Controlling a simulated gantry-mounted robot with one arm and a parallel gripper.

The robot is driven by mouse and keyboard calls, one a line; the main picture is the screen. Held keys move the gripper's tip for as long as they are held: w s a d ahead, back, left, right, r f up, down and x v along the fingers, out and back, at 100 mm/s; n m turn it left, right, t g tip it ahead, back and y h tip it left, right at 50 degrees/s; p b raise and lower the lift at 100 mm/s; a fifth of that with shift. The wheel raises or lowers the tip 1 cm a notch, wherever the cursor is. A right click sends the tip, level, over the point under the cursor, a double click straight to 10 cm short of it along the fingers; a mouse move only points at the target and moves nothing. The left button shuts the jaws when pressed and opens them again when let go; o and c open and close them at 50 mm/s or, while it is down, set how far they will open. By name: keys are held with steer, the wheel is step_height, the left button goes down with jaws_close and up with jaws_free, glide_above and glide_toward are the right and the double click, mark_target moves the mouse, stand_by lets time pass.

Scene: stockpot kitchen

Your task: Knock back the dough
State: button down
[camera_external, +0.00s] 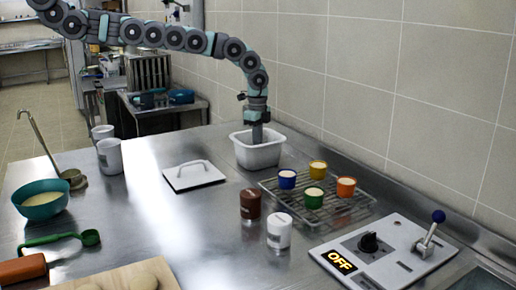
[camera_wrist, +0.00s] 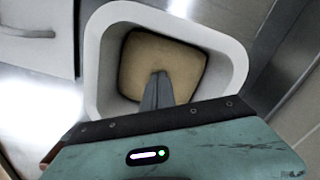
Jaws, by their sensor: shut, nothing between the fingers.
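The dough (camera_wrist: 180,62) is a tan mass at the bottom of a white rectangular tub (camera_external: 256,153). In the wrist view the tub's rim (camera_wrist: 235,75) surrounds it. My gripper (camera_external: 257,140) points down into the tub in the external view. In the wrist view the shut fingers (camera_wrist: 158,78) appear over the dough with nothing between them. I cannot tell for sure whether the tips touch the dough. The external view hides the dough behind the tub wall. A white lid with a handle (camera_external: 193,175) lies flat on the counter, left of the tub.
A wire rack (camera_external: 335,208) with several coloured cups stands right of the tub, near the tiled wall. Two jars (camera_external: 279,231) stand in front. A control panel (camera_external: 385,255) reads OFF. A teal bowl (camera_external: 42,205) stands far left. The counter's middle is clear.

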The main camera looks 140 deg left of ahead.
step_height(320, 180, up, 6)
steer(key=p, duration=0.6)
steer(key=shift+f, duration=0.1)
stand_by(0.7)
